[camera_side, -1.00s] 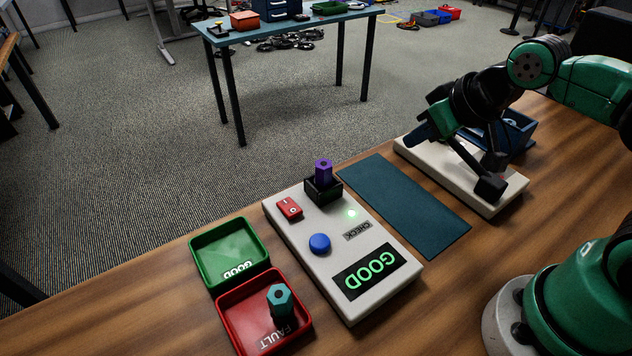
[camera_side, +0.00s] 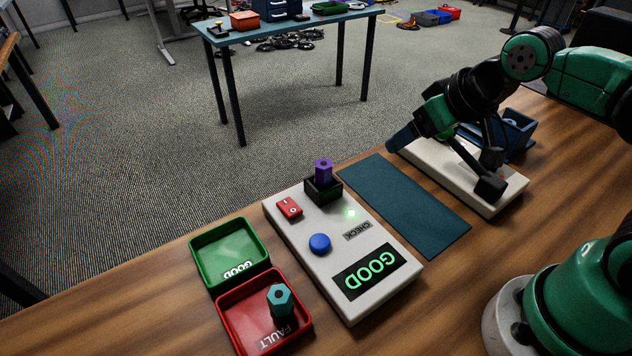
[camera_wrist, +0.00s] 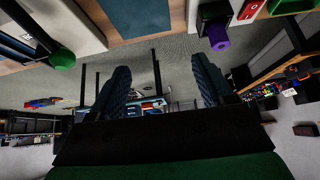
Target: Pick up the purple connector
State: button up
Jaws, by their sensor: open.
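The purple connector (camera_side: 323,171) stands upright in a black socket (camera_side: 322,189) at the far end of the white tester box (camera_side: 342,252). It also shows in the wrist view (camera_wrist: 218,36), near the top right. My gripper (camera_side: 398,145) is up and to the right of the connector, clear of it, above the edge of a white base plate. In the wrist view the two fingers of my gripper (camera_wrist: 162,85) are spread apart with nothing between them.
The tester display reads GOOD, with a green light (camera_side: 351,213) lit. An empty green tray (camera_side: 230,250) and a red FAULT tray (camera_side: 247,331) holding a teal connector (camera_side: 281,301) stand at left. A flat blue mat (camera_side: 404,206) lies between tester and white base plate (camera_side: 477,185).

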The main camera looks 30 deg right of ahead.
jog(key=w+a+m+g, duration=0.2)
jog(key=w+a+g, duration=0.2)
jog(key=w, duration=0.1)
jog(key=m+g, duration=0.1)
jog(key=g, duration=0.1)
send_over(324, 164)
jog(key=shift+s+d+f, duration=0.1)
jog(key=shift+d+f, duration=0.15)
jog(key=shift+f, duration=0.65)
jog(key=shift+a+f+g, duration=0.25)
jog(key=shift+f+g, duration=0.15)
jog(key=shift+f, duration=2.65)
grip_shut()
